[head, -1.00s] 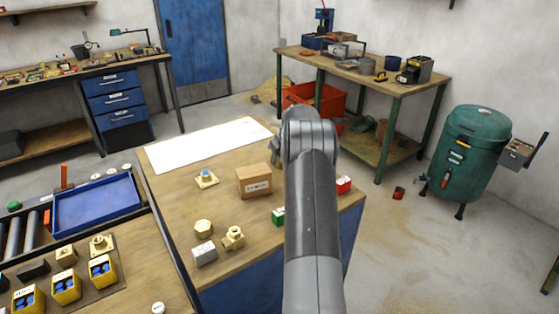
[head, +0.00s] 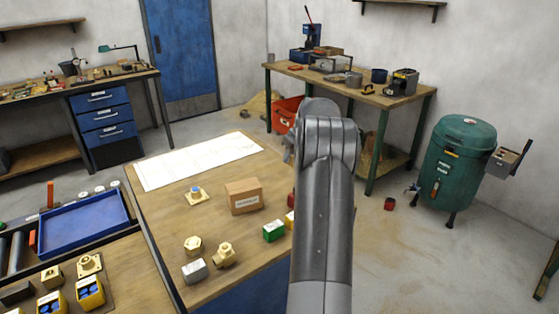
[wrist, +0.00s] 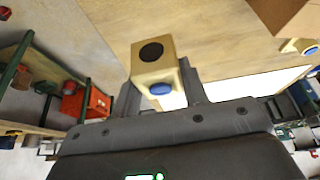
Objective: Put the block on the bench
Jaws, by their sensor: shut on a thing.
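In the wrist view, a tan, brass-coloured block (wrist: 165,62) with a round dark hole in one face and a blue round part on another sits between the fingers of my gripper (wrist: 162,88). The gripper is shut on it. Wooden bench top shows beyond the block, but the gap between them cannot be told. In the head view my own arm hides the block and most of the gripper. The near wooden bench (head: 160,205) carries a white drawing sheet; another wooden bench (head: 345,83) stands at the back right.
On the near bench are a cardboard box (head: 243,196), a green block (head: 273,230), a grey block (head: 195,271) and several brass fittings. A blue tray (head: 85,222) lies at left. A green drum (head: 458,165) stands right. Floor between drum and near bench is mostly clear.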

